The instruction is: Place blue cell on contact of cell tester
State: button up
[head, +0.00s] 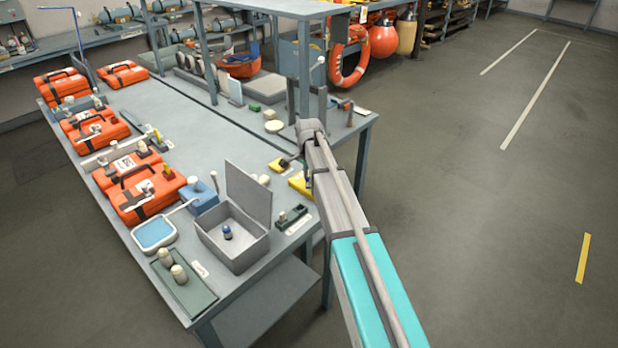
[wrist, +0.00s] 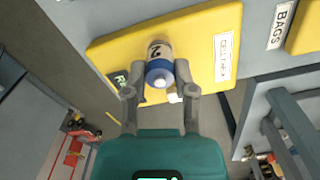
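In the wrist view a pale cell with a blue end (wrist: 159,72) and a dark mark on its side is between the fingers of my gripper (wrist: 160,80). The fingers appear closed against both its sides. Behind it is the yellow cell tester (wrist: 205,45), with a white label and a small green patch. I cannot tell whether the cell touches the tester; its far end and the contact under it are hidden. In the head view my gripper (head: 306,170) is small and dark, over the yellow tester (head: 300,184) at the bench's right edge; the held cell is not clear there.
An open grey box (head: 232,240) with its lid raised holds a small blue-topped item (head: 227,232). A dark green holder (head: 292,217) stands between box and tester. Orange cases (head: 145,190) line the left side. A shelf frame (head: 285,60) rises behind. The bench middle is fairly clear.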

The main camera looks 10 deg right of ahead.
jog(key=o, duration=0.4)
jog(key=shift+r, duration=0.15)
notch_tip(320, 180, up, 12)
jog(key=p, duration=1.2)
dwell(0.3)
dwell(0.6)
jog(key=s+n, duration=1.3)
jog(key=s, duration=1.6)
jog(key=shift+n, duration=0.4)
